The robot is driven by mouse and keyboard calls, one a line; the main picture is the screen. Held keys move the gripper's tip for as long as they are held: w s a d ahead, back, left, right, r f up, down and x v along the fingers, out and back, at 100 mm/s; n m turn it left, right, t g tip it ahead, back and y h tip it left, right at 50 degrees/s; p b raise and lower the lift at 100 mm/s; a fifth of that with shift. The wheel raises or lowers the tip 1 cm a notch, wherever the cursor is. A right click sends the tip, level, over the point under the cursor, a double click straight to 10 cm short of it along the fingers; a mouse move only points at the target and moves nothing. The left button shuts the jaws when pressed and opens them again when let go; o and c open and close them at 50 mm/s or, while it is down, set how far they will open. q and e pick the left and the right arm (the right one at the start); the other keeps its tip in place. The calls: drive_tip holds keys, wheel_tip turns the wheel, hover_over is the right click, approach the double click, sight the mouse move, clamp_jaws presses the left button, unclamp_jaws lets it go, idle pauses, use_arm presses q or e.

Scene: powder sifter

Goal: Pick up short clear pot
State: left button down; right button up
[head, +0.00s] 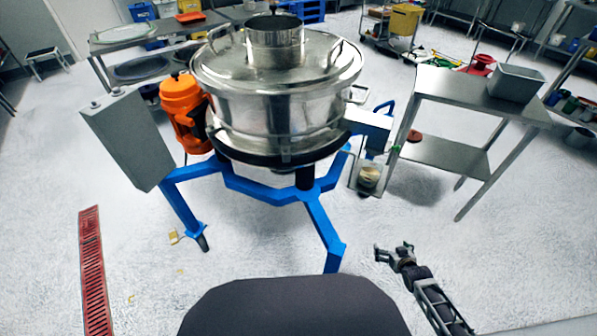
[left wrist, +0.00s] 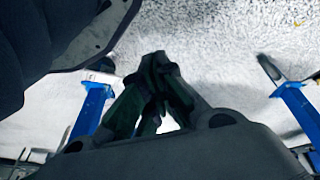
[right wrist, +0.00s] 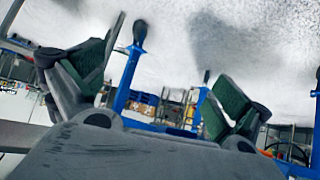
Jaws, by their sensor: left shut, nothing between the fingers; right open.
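A small clear pot (head: 368,176) with pale yellowish contents sits in a small metal holder at the right side of the steel sifter (head: 275,105). It looks like the short clear pot, but it is small in the head view. My right gripper (head: 392,250) is open and empty, low over the floor, below and right of the pot and well apart from it. Its spread fingers also show in the right wrist view (right wrist: 162,65). My left gripper (left wrist: 155,62) is shut and empty in the left wrist view and is out of the head view. Neither wrist view clearly shows the pot.
The sifter stands on a blue frame (head: 318,222) with splayed legs. A grey control box (head: 127,138) and orange motor (head: 183,110) are on its left. A steel table (head: 460,92) with a grey bin (head: 516,83) stands right. Floor around my right gripper is clear.

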drive_tip(key=w+r+t+b, duration=0.3)
drive_tip(key=w+r+b, duration=0.5)
use_arm(q)
drive_tip(key=w+d+r+t+h+b, duration=0.1)
drive_tip(key=w+d+r+b, duration=0.2)
drive_tip(key=r+b, duration=0.5)
drive_tip(key=shift+w+d+b, duration=0.3)
drive_tip(key=shift+w+b, duration=0.4)
use_arm(e)
drive_tip(key=n+t+y, duration=0.1)
drive_tip(key=t+y, duration=0.2)
approach(375, 182)
drive_tip(key=shift+w+a+f, duration=0.2)
drive_tip(key=shift+w+f, duration=0.05)
drive_tip(key=shift+w, duration=0.05)
use_arm(q)
drive_tip(key=shift+f, duration=0.15)
use_arm(e)
drive_tip(key=shift+w, duration=0.15)
